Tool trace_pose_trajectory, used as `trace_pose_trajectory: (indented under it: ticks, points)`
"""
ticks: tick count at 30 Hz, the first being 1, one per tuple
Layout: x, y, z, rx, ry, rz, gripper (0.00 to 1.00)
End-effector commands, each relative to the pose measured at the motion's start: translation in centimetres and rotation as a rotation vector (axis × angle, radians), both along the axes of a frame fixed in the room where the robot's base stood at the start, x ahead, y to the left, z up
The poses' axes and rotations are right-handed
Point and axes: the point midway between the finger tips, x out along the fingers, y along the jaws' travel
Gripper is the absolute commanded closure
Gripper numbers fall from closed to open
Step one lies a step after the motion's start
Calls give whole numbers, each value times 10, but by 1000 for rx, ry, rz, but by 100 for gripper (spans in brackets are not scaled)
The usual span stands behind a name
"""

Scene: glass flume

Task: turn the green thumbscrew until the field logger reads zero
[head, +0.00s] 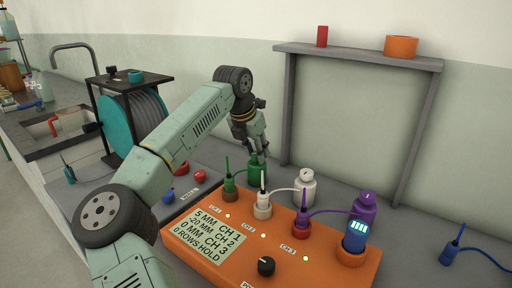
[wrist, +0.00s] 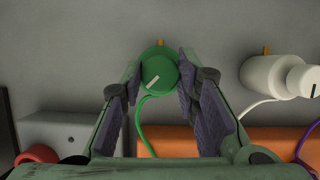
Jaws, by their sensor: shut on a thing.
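The green thumbscrew (head: 257,172) stands on the bench behind the orange field logger (head: 205,262). My gripper (head: 258,148) comes down on it from above. In the wrist view the round green top (wrist: 158,72) sits between the finger pads, which are shut on it. Its white line slants from lower left to upper right, and a small yellow mark (wrist: 161,43) shows just beyond it. A green cable runs from it toward the logger. The logger display (head: 207,236) reads 5 MM CH 1, -20 MM CH 2, 0 MM CH 3, 0 ROWS HOLD.
A white thumbscrew (head: 304,188) and a purple one (head: 362,208) stand to the right with cables. Upright plugs and a blue device (head: 355,238) rise from the logger. A grey frame (head: 288,110) stands behind; a teal cable reel (head: 128,122) is left.

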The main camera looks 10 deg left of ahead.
Motion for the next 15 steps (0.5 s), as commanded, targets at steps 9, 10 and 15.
trace_pose_trajectory:
  ticks: [9,10,15]
  points:
    - [1,0,1,0,-5,-34,99]
    - [1,0,1,1,-6,-35,99]
    - [1,0,1,0,-5,-34,99]
